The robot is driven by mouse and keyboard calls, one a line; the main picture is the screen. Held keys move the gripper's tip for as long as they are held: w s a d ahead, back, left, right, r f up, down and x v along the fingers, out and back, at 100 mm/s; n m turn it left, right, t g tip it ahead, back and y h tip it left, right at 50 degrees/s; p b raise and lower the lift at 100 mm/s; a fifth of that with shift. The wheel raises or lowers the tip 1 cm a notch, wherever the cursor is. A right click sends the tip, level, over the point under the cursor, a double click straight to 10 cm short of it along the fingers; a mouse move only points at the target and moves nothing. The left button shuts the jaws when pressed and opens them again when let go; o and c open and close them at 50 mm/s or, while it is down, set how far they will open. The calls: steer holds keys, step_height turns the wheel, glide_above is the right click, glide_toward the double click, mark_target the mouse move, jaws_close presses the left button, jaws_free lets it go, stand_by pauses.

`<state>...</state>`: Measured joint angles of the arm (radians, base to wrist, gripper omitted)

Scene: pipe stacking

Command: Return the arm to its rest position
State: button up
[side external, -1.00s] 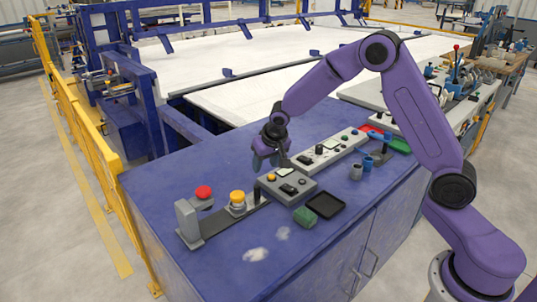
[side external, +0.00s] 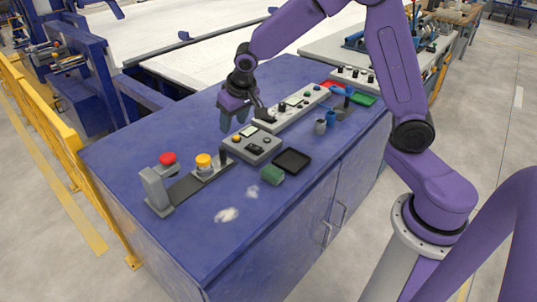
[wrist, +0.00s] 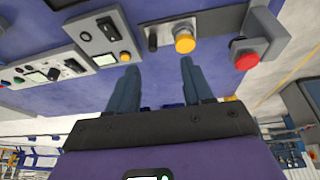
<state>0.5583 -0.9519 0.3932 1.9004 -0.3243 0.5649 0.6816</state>
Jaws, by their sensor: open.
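My gripper (side external: 233,122) is open and empty above the blue bench top (side external: 116,156), just behind the grey control box (side external: 262,151) in the side view. Its two dark blue-grey fingers point down. In the wrist view the fingers (wrist: 157,78) are spread with only bench top between their tips. A green pipe piece (side external: 272,175) lies on the bench front. A grey pipe piece (side external: 320,126) and a blue pipe piece (side external: 331,118) stand close together at the right. Another blue piece (side external: 343,90) shows behind them, partly unclear.
A black tray (side external: 292,160) sits by the green piece. Red (side external: 167,158) and yellow (side external: 204,160) buttons stand at the left. Red (side external: 330,84) and green (side external: 363,99) trays lie far right. A yellow rail (side external: 70,165) borders the left.

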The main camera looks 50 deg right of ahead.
steer(key=s+a+r+n+g, duration=0.1)
steer(key=s+n, duration=0.1)
steer(key=s, duration=0.4)
steer(key=s+a+r+n, duration=0.1)
steer(key=s+a+n, duration=0.15)
steer(key=s, duration=0.45)
steer(key=s+r+n+g, duration=0.1)
steer(key=s+r+n, duration=0.15)
steer(key=s, duration=0.35)
steer(key=s+d+n+g, duration=0.1)
steer(key=s+d+n, duration=0.1)
steer(key=s, duration=0.5)
steer(key=s+d+n, duration=0.2)
steer(key=s+n, duration=0.2)
steer(key=s, duration=0.4)
steer(key=shift+s+f+g+y, duration=0.3)
steer(key=shift+f+g+y, duration=0.1)
